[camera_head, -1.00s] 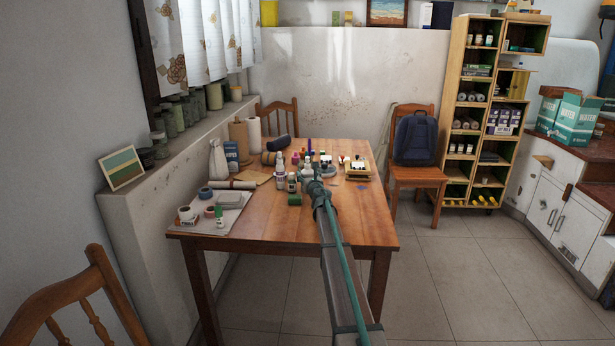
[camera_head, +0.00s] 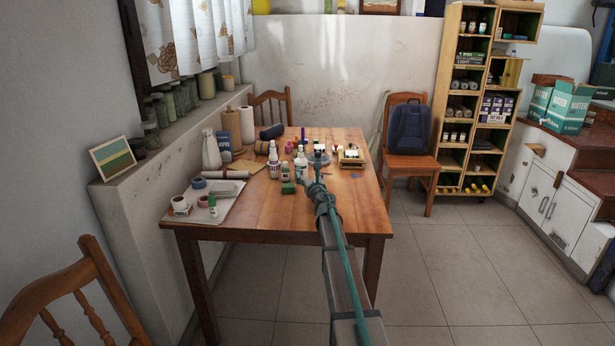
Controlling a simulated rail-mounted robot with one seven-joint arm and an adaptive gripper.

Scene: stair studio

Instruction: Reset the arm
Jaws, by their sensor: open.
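My arm reaches from the bottom of the view over the wooden table (camera_head: 262,212). My gripper (camera_head: 317,172) is at its far end, above the table's middle, small and partly lost against the clutter behind it. It looks open, and I see nothing held in it. Just beyond and to its left stand white bottles, one (camera_head: 273,160) at the left and another (camera_head: 301,165) close beside the gripper in the picture. A small green block (camera_head: 288,188) lies left of the gripper. I cannot tell the exact gap between the gripper and these things.
A wooden tray (camera_head: 351,163) with small items lies right of the gripper. Paper rolls (camera_head: 247,125) stand at the table's back left. A white board with tapes (camera_head: 232,206) lies front left. A chair with a backpack (camera_head: 410,128) stands right. The table's front right is mostly clear.

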